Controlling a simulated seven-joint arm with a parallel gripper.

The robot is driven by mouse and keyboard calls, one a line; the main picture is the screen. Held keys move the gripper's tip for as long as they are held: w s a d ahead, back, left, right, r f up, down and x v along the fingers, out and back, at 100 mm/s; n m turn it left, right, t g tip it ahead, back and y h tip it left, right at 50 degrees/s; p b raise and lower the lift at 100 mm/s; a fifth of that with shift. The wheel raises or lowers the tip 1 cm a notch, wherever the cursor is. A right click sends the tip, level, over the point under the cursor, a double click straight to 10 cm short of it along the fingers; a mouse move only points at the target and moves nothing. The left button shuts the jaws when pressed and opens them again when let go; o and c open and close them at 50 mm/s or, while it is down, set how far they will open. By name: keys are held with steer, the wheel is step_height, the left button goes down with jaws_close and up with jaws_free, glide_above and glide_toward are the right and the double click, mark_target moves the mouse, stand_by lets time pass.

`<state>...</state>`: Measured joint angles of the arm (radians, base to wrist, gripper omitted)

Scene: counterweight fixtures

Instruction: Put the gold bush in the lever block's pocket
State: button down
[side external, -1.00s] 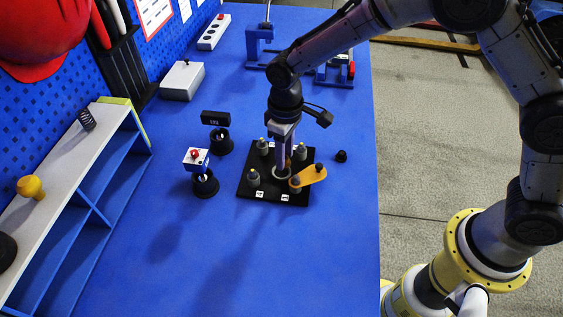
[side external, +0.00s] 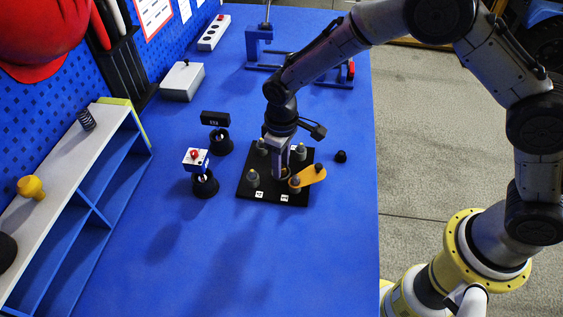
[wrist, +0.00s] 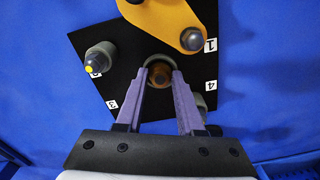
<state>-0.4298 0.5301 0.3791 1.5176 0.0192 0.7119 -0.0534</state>
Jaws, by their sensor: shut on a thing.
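The black block (side external: 270,195) with an orange lever (side external: 313,175) lies on the blue table; I take it as the lever block. The lever lies over one corner, on a grey post, and also shows in the wrist view (wrist: 170,18). A round grey ring (wrist: 160,60) is near the block's middle. My gripper (side external: 283,174) is low over the block, its fingers (wrist: 159,76) shut on the gold bush (wrist: 159,75). The bush lines up with the ring; the fingers partly hide it. I cannot tell how deep it sits.
Grey posts stand close around my fingers, one with a yellow tip (wrist: 92,69). A black knob (side external: 341,157) lies right of the block. Two small devices on round black bases (side external: 205,186) stand to the left. The table in front is clear.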

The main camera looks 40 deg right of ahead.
steer(key=shift+s+f, duration=0.15)
steer(key=shift+f, duration=0.75)
steer(key=c, duration=0.5)
jaws_free()
steer(key=shift+d, duration=0.15)
steer(key=shift+r, duration=6.85)
